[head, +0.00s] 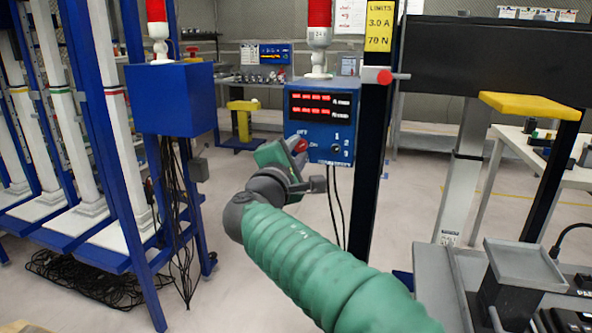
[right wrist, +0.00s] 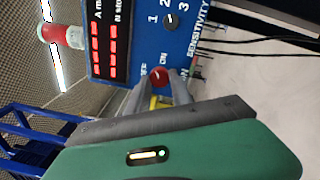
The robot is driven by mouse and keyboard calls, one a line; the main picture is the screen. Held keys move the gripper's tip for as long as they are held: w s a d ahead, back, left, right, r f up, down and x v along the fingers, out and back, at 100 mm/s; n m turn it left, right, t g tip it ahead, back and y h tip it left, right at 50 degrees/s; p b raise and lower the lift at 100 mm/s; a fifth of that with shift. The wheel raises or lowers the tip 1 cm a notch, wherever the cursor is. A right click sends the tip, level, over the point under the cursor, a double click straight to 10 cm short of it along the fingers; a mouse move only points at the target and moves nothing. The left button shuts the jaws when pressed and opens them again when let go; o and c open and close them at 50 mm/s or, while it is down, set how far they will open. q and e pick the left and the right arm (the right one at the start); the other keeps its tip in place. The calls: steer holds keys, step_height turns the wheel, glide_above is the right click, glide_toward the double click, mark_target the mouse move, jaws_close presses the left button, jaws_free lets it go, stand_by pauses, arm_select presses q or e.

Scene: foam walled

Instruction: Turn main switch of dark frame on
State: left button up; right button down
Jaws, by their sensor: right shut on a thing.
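The dark frame has a black upright (head: 372,165) with a blue control box (head: 321,155) mounted at its left side. The main switch is a red knob (head: 300,146) on the lower left of the box face, with OFF and ON lettering beside it. My right gripper (head: 294,152) reaches it from below left, shut on the knob. In the right wrist view the grey fingertips (right wrist: 160,92) sit on either side of the red knob (right wrist: 160,76). Which way the knob points is hard to tell. My left gripper is not in view.
The box's display (head: 320,106) shows red lit characters, with a small sensitivity dial (head: 336,148) below. A red-and-white lamp (head: 319,38) stands on top. Another blue box (head: 172,98) stands on the left rack. Black cables (head: 335,205) hang underneath.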

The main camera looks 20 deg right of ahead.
steer(key=m+b, duration=0.1)
steer(key=m, duration=0.1)
steer(key=m+b, duration=0.1)
steer(key=b, duration=0.1)
steer(key=shift+f+m, duration=0.35)
steer(key=shift+m, duration=0.05)
steer(key=shift+r+m+h+b, duration=0.1)
steer(key=shift+m+h+b, duration=0.2)
steer(key=shift+m+b, duration=1.1)
steer(key=shift+m, duration=0.3)
steer(key=c, duration=1.1)
jaws_free()
steer(key=shift+c, duration=0.2)
steer(key=shift+r, duration=0.15)
